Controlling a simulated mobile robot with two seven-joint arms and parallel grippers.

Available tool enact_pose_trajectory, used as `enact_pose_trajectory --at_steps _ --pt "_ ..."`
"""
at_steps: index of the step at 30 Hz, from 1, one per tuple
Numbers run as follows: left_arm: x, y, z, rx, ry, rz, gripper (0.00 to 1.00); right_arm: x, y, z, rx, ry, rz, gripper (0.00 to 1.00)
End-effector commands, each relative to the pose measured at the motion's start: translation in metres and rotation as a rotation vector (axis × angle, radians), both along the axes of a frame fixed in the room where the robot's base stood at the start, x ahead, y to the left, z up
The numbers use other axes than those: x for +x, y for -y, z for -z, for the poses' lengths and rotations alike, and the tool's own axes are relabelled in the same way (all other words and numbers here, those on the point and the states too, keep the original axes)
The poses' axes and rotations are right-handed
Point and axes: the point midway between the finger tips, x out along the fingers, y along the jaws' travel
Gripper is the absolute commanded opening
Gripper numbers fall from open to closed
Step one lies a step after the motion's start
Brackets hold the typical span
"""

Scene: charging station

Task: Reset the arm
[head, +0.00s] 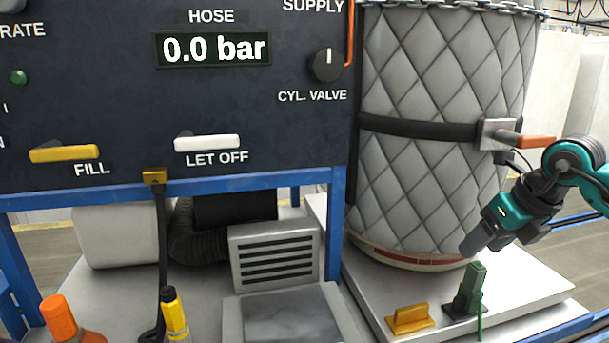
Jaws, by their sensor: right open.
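My right gripper (477,240) comes in from the right edge on a teal and black arm. It points down and left in front of the lower part of the quilted grey cylinder (430,150). Its jaws are open and I see nothing between them. It is above and apart from a green upright piece (472,285) on the pale platform. My left gripper is not in view.
A dark panel (110,110) with a "0.0 bar" display (213,49), a yellow FILL handle (64,154), a white LET OFF handle (207,142) and a valve knob (326,65) fills the upper left. A yellow block (410,319) sits on the platform. A blue frame (337,220) stands beside it.

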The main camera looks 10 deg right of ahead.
Motion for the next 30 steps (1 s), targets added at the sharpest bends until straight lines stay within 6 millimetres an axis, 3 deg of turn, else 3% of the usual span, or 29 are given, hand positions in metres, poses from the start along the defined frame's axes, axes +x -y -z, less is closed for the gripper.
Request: enact_pose_trajectory --at_steps 4,9,12,15,18,22,26,30 --pt "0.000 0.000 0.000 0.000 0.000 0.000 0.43 0.004 -0.083 0.016 0.252 0.074 -0.145 0.62" --pt "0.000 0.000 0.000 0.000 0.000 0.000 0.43 -0.005 -0.173 0.008 0.630 0.169 -0.234 0.62" --pt "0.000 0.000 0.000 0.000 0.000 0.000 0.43 -0.013 -0.212 -0.006 0.861 0.213 -0.232 0.62" --pt "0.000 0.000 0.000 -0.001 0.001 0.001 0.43 -0.021 -0.237 -0.024 1.091 0.252 -0.187 0.62" --pt "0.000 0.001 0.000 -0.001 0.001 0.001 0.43 -0.025 -0.249 -0.042 1.314 0.284 -0.099 0.62" --pt "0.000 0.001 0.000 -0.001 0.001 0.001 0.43 -0.026 -0.246 -0.058 1.582 0.313 0.080 0.62" --pt "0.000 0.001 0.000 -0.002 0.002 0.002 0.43 -0.022 -0.228 -0.060 1.809 0.327 0.329 0.62" --pt "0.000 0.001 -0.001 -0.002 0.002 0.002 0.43 -0.019 -0.198 -0.041 1.990 0.322 0.666 0.62"
